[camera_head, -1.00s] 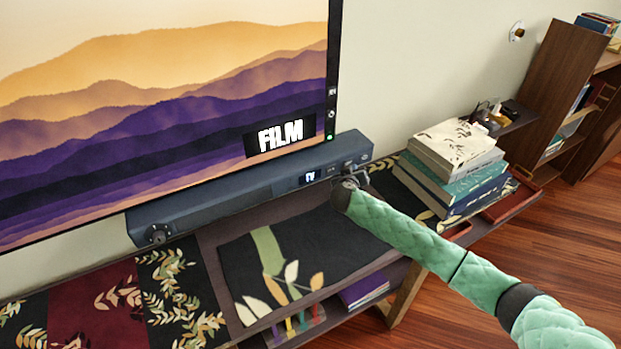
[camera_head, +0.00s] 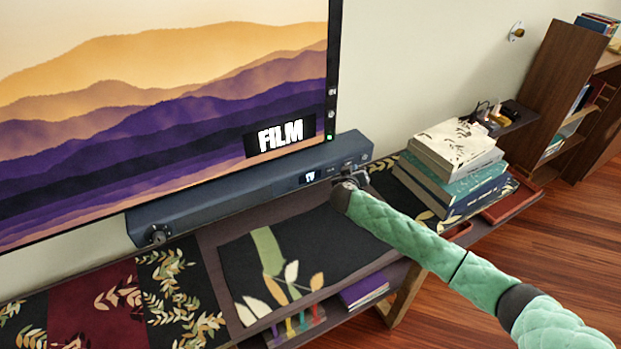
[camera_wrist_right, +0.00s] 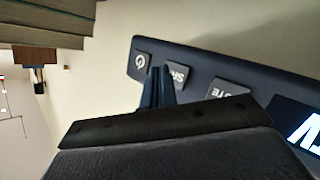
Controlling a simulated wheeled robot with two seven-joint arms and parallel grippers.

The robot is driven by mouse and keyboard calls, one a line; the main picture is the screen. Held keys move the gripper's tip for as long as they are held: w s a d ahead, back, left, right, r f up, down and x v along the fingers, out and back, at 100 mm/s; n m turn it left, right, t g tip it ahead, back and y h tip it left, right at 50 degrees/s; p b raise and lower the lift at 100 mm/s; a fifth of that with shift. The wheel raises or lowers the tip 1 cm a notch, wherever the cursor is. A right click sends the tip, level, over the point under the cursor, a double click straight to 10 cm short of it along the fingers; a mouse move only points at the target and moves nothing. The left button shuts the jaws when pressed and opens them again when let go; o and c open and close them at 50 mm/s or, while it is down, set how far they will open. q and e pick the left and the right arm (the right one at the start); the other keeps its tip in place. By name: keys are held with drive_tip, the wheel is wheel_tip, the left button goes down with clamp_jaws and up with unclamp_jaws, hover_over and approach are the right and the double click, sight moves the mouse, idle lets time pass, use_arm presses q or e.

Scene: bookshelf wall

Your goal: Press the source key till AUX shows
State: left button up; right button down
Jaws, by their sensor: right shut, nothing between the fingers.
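The dark blue soundbar (camera_head: 230,197) stands under the television. Its small display (camera_head: 311,177) reads TV in the head view; part of the lit letters shows in the right wrist view (camera_wrist_right: 306,130). In the wrist view a row of keys runs along the bar: a power key (camera_wrist_right: 143,62), the source key marked SRC (camera_wrist_right: 180,75), and a key whose visible letters end in TE (camera_wrist_right: 229,92). My right gripper (camera_wrist_right: 160,72) is shut and empty, its tips over the source key's left edge, beside the power key. I cannot tell whether they touch it. My left gripper is not in view.
The television (camera_head: 160,110) shows mountains and a FILM label. A stack of books (camera_head: 455,165) stands right of the bar on the low cabinet, close to my right arm. Patterned cloths (camera_head: 180,290) lie in front of the bar.

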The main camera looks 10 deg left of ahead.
idle(0.7)
drive_tip(key=shift+w+a+f+b, duration=0.1)
drive_tip(key=shift+w+a+b, duration=0.1)
drive_tip(key=shift+b, duration=0.2)
drive_tip(key=shift+w, duration=0.15)
drive_tip(key=shift+w+a, duration=0.15)
drive_tip(key=shift+a, duration=0.05)
idle(0.4)
drive_tip(key=shift+d, duration=0.1)
drive_tip(key=shift+s+d, duration=0.35)
drive_tip(key=shift+s, duration=0.2)
drive_tip(key=s+d+p, duration=0.1)
drive_tip(key=s+d, duration=0.2)
drive_tip(key=s, duration=0.2)
drive_tip(key=shift+d, duration=0.25)
idle(0.4)
